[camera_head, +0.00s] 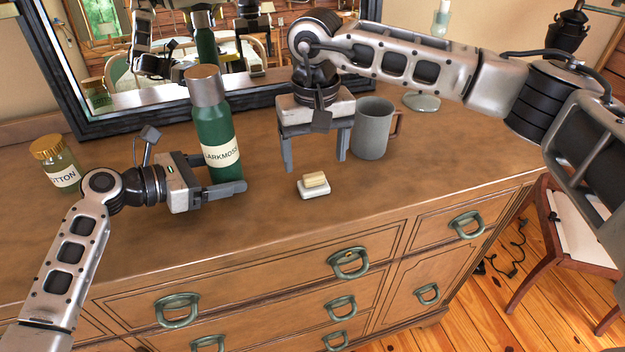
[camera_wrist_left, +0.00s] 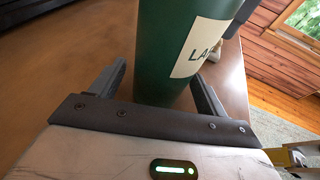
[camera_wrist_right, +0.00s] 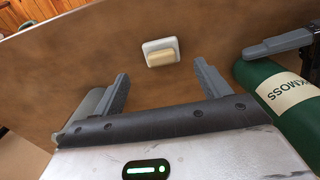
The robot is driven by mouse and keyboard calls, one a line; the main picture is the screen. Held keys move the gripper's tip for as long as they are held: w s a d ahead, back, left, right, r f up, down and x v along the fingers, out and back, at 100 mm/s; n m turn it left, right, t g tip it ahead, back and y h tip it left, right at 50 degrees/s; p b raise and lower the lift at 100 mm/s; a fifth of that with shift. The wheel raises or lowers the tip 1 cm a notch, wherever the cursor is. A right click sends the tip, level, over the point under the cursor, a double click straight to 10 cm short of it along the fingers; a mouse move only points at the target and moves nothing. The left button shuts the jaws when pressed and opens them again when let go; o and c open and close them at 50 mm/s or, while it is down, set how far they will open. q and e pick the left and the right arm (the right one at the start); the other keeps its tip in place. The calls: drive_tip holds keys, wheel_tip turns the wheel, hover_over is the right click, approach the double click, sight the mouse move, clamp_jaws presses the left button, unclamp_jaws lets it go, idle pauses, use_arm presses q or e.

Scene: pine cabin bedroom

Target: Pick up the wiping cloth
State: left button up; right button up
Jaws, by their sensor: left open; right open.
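I see no wiping cloth in any view. My left gripper (camera_head: 222,172) is open, with its fingers on either side of the lower part of a green bottle (camera_head: 215,135). The left wrist view shows the bottle (camera_wrist_left: 180,50) between the spread fingers, and I cannot tell whether they touch it. My right gripper (camera_head: 315,163) is open and empty, pointing down at the dresser top just behind a small white dish (camera_head: 314,192) with a beige block (camera_head: 316,180) on it. In the right wrist view the dish (camera_wrist_right: 147,46) lies beyond the open fingertips.
A grey mug (camera_head: 372,130) stands close to the right of my right gripper. A gold-lidded jar (camera_head: 55,165) stands at the left. A black-framed mirror (camera_head: 150,108) is at the back. The wooden dresser top (camera_head: 140,250) is clear along the front.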

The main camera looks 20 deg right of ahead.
sight(314, 174)
drive_tip(key=shift+s+a+f, duration=0.1)
drive_tip(key=shift+f, duration=1.25)
drive_tip(key=shift+s+a+f, duration=0.1)
drive_tip(key=shift+f, duration=1.25)
drive_tip(key=c, duration=1.1)
drive_tip(key=shift+r, duration=0.15)
wheel_tip(314, 174, up, 10)
drive_tip(key=shift+f, duration=0.1)
